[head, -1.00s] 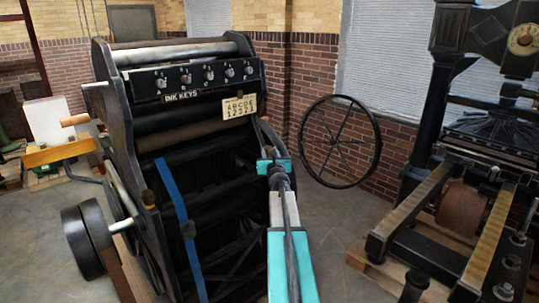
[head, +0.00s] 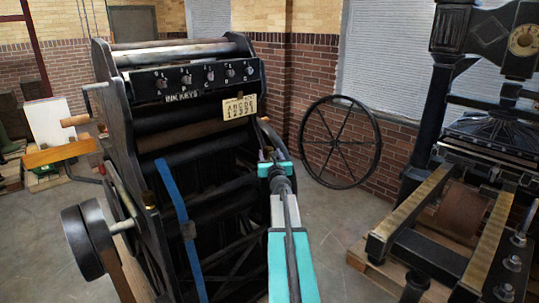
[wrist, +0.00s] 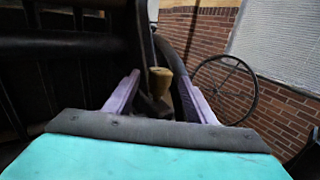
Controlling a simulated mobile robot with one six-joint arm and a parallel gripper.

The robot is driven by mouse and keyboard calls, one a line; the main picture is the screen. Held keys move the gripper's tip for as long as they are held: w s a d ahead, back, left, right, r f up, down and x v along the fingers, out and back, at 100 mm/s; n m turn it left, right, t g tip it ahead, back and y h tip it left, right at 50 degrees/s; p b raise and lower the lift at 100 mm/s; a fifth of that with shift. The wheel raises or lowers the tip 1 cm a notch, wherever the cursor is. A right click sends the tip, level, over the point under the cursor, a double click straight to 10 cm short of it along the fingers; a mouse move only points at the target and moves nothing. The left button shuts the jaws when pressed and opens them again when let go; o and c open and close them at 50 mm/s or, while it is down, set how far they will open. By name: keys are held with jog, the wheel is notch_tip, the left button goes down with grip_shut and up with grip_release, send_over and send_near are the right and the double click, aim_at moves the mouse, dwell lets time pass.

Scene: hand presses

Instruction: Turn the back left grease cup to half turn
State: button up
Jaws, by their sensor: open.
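My gripper (head: 274,157) is at the right side of the black press with the ink keys. In the wrist view my gripper (wrist: 160,77) has its two purple fingers apart, with a brass-coloured cup (wrist: 160,82) between them, a little beyond the tips. The gap on each side shows no contact. A dark post stands beside the cup. In the head view this cup is hidden by my arm and the press. Another small brass cup (head: 148,198) sits on the press's left side frame. I cannot tell from the labels which one is the back left cup.
The black press (head: 190,140) stands close to the left of my gripper. A spoked wheel (head: 340,141) is to the right, before a brick wall. A second press (head: 455,215) stands at the far right. Open floor (head: 345,265) lies between the presses.

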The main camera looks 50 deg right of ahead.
jog(key=v, duration=1.2)
dwell(0.3)
jog(key=shift+s+a, duration=0.1)
dwell(0.3)
jog(key=w+a+n+t+y+b, duration=0.2)
jog(key=w+a+n+t+y, duration=0.2)
jog(key=w+n+y, duration=0.35)
jog(key=s+d+y+b, duration=0.3)
jog(key=s+d, duration=0.5)
jog(key=d, duration=0.5)
jog(key=shift+s+d+r+b, duration=0.15)
jog(key=shift+d+r+b, duration=0.25)
jog(key=shift+b, duration=0.2)
